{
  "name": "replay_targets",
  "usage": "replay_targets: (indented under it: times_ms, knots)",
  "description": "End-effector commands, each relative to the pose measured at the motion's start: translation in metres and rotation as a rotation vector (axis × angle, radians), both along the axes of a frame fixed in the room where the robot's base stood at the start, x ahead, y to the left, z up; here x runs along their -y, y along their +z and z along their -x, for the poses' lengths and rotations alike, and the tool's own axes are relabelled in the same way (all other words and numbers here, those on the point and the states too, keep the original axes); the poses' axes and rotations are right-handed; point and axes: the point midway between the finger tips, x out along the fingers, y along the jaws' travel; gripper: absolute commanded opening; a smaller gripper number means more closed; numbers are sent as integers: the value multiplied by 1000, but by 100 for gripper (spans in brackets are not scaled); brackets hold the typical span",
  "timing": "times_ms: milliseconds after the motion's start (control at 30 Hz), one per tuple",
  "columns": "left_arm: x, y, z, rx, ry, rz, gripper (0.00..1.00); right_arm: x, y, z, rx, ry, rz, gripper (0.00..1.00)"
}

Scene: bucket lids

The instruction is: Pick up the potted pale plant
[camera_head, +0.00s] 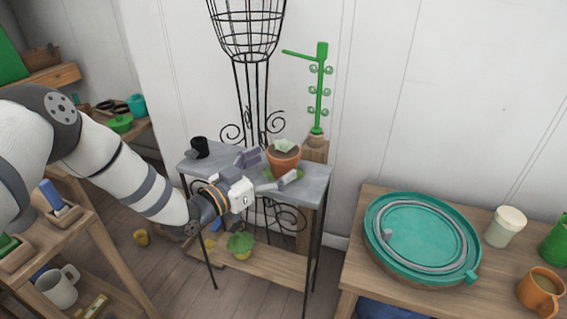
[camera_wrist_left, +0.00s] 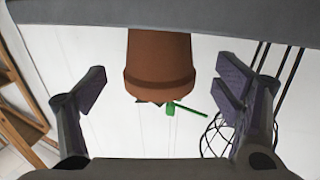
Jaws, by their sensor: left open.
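The potted pale plant stands upright on a small grey-topped table (camera_head: 315,185). Its terracotta pot (camera_head: 284,163) holds pale leaves (camera_head: 285,145). My left gripper (camera_head: 274,166) is open at the table's front side, its fingers pointing at the pot, one to either side. In the left wrist view the pot (camera_wrist_left: 159,62) looks upside down, centred between the spread fingers (camera_wrist_left: 162,82) with a gap on both sides. Only a bit of foliage shows under its rim there. My right gripper is not in view.
A small black cup (camera_head: 200,146) stands on the table's left. A black wire stand (camera_head: 250,95) and a green peg stand (camera_head: 320,95) rise behind. A leafy plant (camera_head: 241,243) sits below. A wooden table with a teal lid (camera_head: 415,238) is at right.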

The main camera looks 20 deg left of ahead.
Motion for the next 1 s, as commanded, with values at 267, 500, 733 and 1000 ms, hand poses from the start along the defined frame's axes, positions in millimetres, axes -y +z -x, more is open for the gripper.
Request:
replay_targets:
  times_ms: [267,500,733,1000]
  knots:
    - [18,3,-36,-1,0,0,84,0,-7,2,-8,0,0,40]
    - [18,4,-37,-1,0,0,72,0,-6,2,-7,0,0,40]
    - [18,4,-36,-2,0,0,28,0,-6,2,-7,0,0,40]
    - [18,8,-37,0,0,1,28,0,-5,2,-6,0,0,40]
